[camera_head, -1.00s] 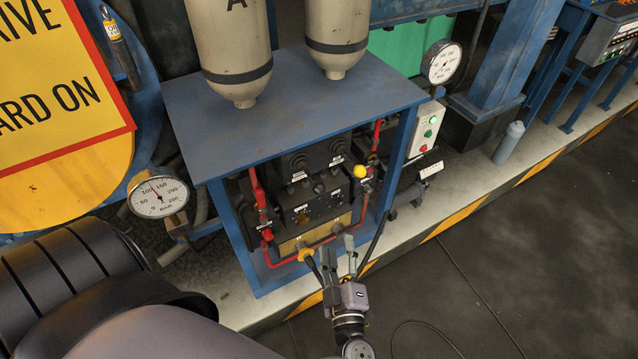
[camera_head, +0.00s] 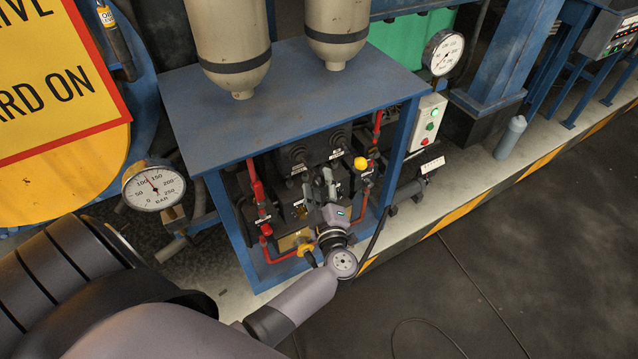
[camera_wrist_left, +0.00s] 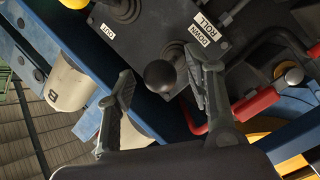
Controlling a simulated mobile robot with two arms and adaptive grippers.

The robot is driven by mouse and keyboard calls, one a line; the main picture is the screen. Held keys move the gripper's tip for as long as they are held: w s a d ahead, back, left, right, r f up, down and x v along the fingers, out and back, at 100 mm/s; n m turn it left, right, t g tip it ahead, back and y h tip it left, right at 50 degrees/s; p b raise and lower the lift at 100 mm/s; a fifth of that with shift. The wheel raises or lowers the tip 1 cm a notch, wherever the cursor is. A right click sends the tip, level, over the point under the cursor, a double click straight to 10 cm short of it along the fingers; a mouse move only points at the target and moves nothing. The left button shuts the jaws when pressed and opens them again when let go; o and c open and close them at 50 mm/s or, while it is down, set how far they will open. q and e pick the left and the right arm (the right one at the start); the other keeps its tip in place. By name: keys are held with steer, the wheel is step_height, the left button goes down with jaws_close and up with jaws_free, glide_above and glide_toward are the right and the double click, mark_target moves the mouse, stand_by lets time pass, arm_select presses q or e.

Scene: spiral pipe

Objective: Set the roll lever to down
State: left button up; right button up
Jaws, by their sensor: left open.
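The roll lever's black ball knob (camera_wrist_left: 160,76) shows in the left wrist view, close to a dark panel with a white label (camera_wrist_left: 205,32) reading ROLL and DOWN. My left gripper (camera_wrist_left: 162,72) is open, with one finger on each side of the knob in the picture. I cannot tell whether either finger touches it. In the head view my left gripper (camera_head: 321,188) is in front of the control panel inside the blue cabinet, and I cannot make out the roll lever's knob there. My right gripper is not in view.
The blue cabinet (camera_head: 290,95) has a top shelf and posts around the panel. Red pipes (camera_head: 258,190) and a yellow knob (camera_head: 360,163) flank the panel. A second lever (camera_wrist_left: 125,8) labelled OUT stands nearby. A red handle (camera_wrist_left: 255,103) lies right of my fingers.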

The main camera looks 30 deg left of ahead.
arm_select(q)
steer(key=shift+x, duration=0.8)
steer(key=shift+c, duration=0.4)
jaws_close()
